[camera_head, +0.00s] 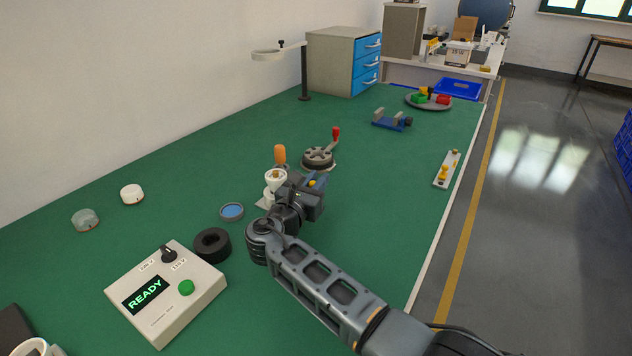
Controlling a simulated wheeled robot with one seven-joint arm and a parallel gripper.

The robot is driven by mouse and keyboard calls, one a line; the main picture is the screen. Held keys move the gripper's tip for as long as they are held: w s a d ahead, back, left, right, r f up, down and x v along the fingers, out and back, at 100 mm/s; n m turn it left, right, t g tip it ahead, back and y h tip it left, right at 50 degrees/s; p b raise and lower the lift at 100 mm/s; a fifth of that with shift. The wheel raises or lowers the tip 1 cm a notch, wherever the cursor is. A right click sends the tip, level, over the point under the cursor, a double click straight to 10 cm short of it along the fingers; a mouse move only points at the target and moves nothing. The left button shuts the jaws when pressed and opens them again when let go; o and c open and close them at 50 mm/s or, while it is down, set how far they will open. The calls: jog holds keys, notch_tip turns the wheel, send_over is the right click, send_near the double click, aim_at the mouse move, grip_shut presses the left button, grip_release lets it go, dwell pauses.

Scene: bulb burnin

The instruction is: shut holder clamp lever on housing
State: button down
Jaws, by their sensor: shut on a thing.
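The white, funnel-shaped housing (275,178) stands upright at the holder, near the middle of the green bench. The clamp lever's orange handle (280,153) stands upright just behind the housing. A pale base plate (263,203) shows at the foot of the holder. My gripper (288,187) is at the right side of the housing, low beside the holder and below the orange handle, with clear space between it and the handle. It is shut on the housing, as far as I can tell; its fingertips are mostly hidden by my wrist.
A round dark fixture (318,158) with a red-knobbed lever (336,132) stands behind my gripper. A blue-faced disc (232,211), a black ring (212,243) and a READY control box (166,293) lie to the left and front. The bench right of my gripper is mostly clear.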

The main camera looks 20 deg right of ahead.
jog(key=c, duration=1.3)
grip_release()
jog(key=v, duration=0.8)
